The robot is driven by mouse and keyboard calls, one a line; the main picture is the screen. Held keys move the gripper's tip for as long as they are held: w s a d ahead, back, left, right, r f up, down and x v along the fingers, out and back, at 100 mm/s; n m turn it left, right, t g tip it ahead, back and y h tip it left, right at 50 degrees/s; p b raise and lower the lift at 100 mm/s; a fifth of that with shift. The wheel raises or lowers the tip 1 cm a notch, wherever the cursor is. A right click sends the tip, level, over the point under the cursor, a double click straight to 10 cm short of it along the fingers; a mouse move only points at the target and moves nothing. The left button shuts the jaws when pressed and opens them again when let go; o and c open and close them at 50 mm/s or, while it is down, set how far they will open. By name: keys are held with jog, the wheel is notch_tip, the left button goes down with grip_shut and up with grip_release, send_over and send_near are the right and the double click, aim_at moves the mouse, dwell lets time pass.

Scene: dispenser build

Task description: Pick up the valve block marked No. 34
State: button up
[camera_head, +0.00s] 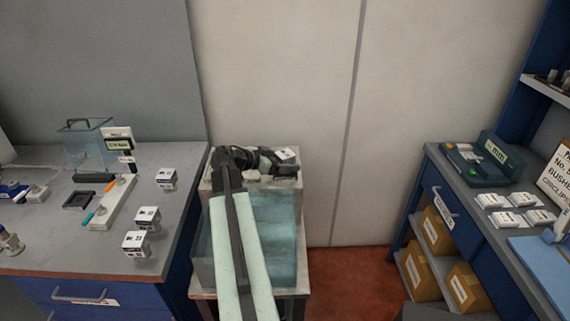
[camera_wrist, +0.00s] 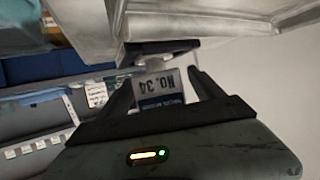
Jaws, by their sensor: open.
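The valve block marked No. 34 (camera_wrist: 165,84) shows in the wrist view, pale with a dark label band and its lettering upside down. It lies between the two fingers of my gripper (camera_wrist: 165,78), which are open around it. I cannot tell whether either finger touches it. In the head view my gripper (camera_head: 284,170) is at the far end of my arm, over the back of the stand in the middle. A small white block (camera_head: 287,153) shows just beside it, its marking too small to read. My arm hides part of the stand.
The stand carries a bluish see-through tank (camera_head: 278,235). The left bench (camera_head: 60,255) holds several white blocks, including one near its right edge (camera_head: 167,179), and a clear box (camera_head: 85,145). The right bench (camera_head: 470,205) holds small white packs and a green case (camera_head: 500,155). A wall stands close behind.

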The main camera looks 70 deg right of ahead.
aim_at(285, 153)
grip_shut()
jog(key=shift+r, duration=0.1)
notch_tip(285, 153, up, 10)
jog(key=p, duration=1)
jog(key=shift+r, duration=0.1)
